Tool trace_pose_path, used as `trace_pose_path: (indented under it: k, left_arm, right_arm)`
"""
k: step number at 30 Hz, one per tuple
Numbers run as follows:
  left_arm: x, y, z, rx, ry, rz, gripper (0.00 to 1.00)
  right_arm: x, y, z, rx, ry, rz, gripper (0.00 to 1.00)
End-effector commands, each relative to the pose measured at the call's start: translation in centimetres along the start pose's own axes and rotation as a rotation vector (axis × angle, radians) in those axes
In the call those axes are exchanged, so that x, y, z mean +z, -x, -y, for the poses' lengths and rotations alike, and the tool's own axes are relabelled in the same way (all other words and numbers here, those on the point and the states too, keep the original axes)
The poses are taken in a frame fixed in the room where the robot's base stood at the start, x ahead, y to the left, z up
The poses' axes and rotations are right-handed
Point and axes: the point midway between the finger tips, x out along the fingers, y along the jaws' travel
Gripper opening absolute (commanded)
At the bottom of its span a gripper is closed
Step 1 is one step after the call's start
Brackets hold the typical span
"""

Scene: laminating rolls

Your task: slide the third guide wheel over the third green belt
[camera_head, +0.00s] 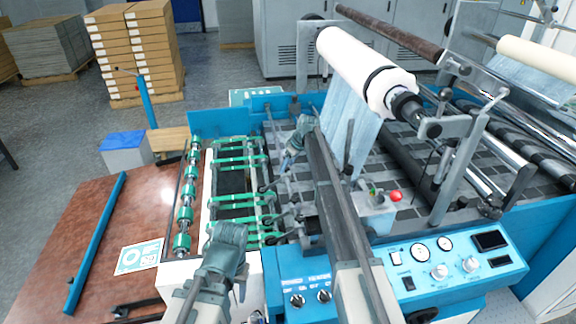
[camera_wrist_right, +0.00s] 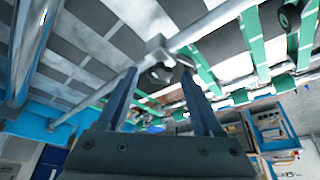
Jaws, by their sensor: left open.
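Several green belts (camera_head: 238,196) run side by side across the feed end of the machine, between a roller shaft (camera_head: 187,190) with green rings and a metal bar. Dark guide wheels (camera_head: 268,187) sit along that bar; I cannot tell which is counted third. My right gripper (camera_head: 288,158) is beyond the belts, by the bar's far part. In the right wrist view, its two blue fingers (camera_wrist_right: 160,72) stand apart with a dark guide wheel (camera_wrist_right: 168,70) at their tips; contact is unclear. Green belts (camera_wrist_right: 255,45) lie right of it. My left gripper (camera_head: 228,232) is open and empty near the nearest belts.
A control panel (camera_head: 445,262) with gauges and knobs is at the near right. A white film roll (camera_head: 360,68) hangs above the machine. The brown table (camera_head: 100,225) at left carries a blue bar (camera_head: 95,240) and a printed sheet (camera_head: 138,257).

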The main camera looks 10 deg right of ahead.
Motion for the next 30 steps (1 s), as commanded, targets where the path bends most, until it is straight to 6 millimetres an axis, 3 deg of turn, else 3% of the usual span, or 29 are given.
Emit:
trace_pose_path:
  k: [8,14,30]
  left_arm:
    - [0.0,0.4,0.0,0.0,0.0,0.0,0.5]
    - [0.1,2.0,0.2,0.0,-0.001,0.0,0.5]
    - [0.6,10.1,0.9,0.002,0.008,0.0,0.5]
  right_arm:
    - [0.0,0.4,0.0,0.0,0.0,0.0,0.68]
    - [-0.1,2.1,0.1,0.0,-0.001,0.0,0.68]
    - [-0.2,10.9,0.1,0.0,-0.001,0.0,0.68]
